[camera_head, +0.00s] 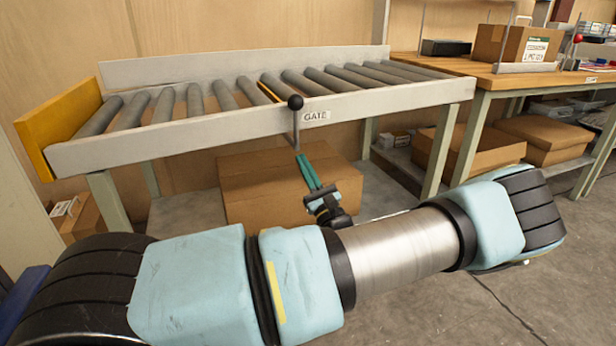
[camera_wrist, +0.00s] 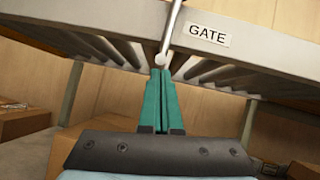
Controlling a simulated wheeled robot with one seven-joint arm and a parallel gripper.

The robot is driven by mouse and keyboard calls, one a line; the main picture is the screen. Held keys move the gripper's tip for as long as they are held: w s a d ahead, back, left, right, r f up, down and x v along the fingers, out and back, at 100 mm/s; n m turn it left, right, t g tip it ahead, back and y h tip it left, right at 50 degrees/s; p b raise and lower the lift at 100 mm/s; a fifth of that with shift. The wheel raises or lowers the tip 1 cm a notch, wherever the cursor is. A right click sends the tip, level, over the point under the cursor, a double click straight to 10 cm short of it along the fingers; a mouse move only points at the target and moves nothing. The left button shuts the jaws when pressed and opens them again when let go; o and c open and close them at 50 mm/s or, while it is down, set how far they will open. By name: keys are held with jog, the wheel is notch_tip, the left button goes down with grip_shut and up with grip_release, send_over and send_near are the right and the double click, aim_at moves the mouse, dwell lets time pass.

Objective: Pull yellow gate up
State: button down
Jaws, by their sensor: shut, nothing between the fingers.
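The roller conveyor (camera_head: 200,128) has a GATE label (camera_head: 316,116) on its front rail, also readable in the wrist view (camera_wrist: 210,34). A thin yellow strip (camera_head: 268,91), apparently the gate, shows low between the rollers. A metal rod (camera_head: 296,128) with a black ball knob (camera_head: 295,102) on top runs down in front of the rail beside the label. My gripper (camera_head: 300,157) has green fingers, shut and empty, just under the rod's lower end. In the wrist view the fingertips (camera_wrist: 161,72) sit right below the rod's rounded end (camera_wrist: 160,60); I cannot tell if they touch.
A yellow end plate (camera_head: 60,118) closes the conveyor's left end. A large cardboard box (camera_head: 262,190) stands beneath the conveyor behind my gripper. A wooden table (camera_head: 455,66) with boxes stands at the right.

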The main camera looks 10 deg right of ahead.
jog(key=shift+r, duration=0.15)
notch_tip(320, 180, up, 6)
jog(key=p, duration=0.7)
jog(key=shift+r, duration=0.1)
jog(key=w+f+b+v, duration=0.1)
jog(key=f+v, duration=0.1)
jog(key=v, duration=1.1)
jog(key=shift+w+f+b, duration=0.25)
jog(key=shift+w+b, duration=0.1)
